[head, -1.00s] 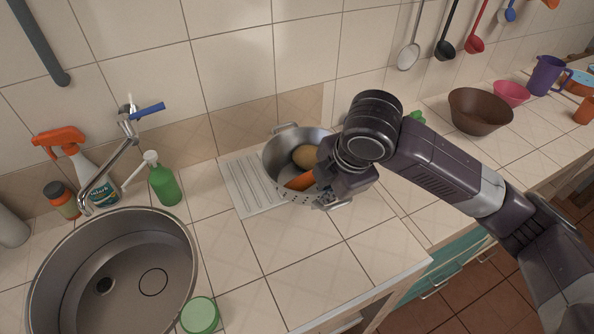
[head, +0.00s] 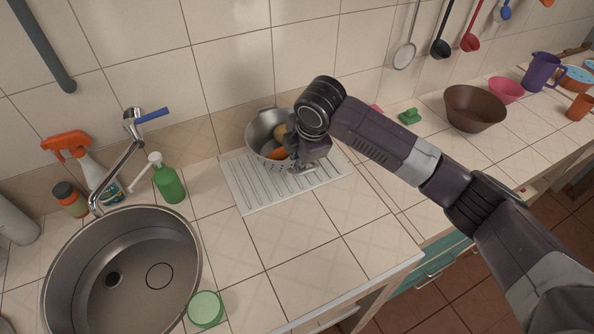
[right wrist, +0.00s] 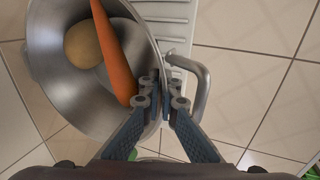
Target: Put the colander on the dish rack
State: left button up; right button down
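The grey metal colander (head: 262,128) is at the back left of the white ribbed dish rack (head: 250,196), overlapping its back edge in the head view. I cannot tell whether its base touches the rack. A carrot (head: 278,153) and a round tan potato (head: 280,131) lie inside; the right wrist view shows the carrot (right wrist: 113,55) and potato (right wrist: 82,45) too. My right gripper (right wrist: 160,92) is shut on the colander wall beside a loop handle (right wrist: 203,85), one finger inside and one outside. In the head view the right gripper (head: 302,163) partly hides the colander's right side. My left gripper is not in view.
A round steel sink (head: 125,270) with a tap (head: 125,150), a green soap bottle (head: 169,182) and a spray bottle (head: 95,172) are at the left. A green jar (head: 205,308) sits by the sink. A brown bowl (head: 473,108) stands at the right. The counter in front is clear.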

notch_tip(320, 180, down, 4)
jog(key=shift+r+p, duration=0.25)
jog(key=shift+p, duration=0.6)
jog(key=shift+w+a+f, duration=0.1)
jog(key=shift+f, duration=0.05)
jog(key=shift+w+f, duration=0.1)
jog(key=shift+f, duration=0.1)
jog(key=c, duration=2.7)
grip_release()
jog(key=shift+f, duration=0.25)
jog(key=o, duration=0.5)
jog(key=shift+o, duration=0.2)
jog(key=shift+r, duration=0.15)
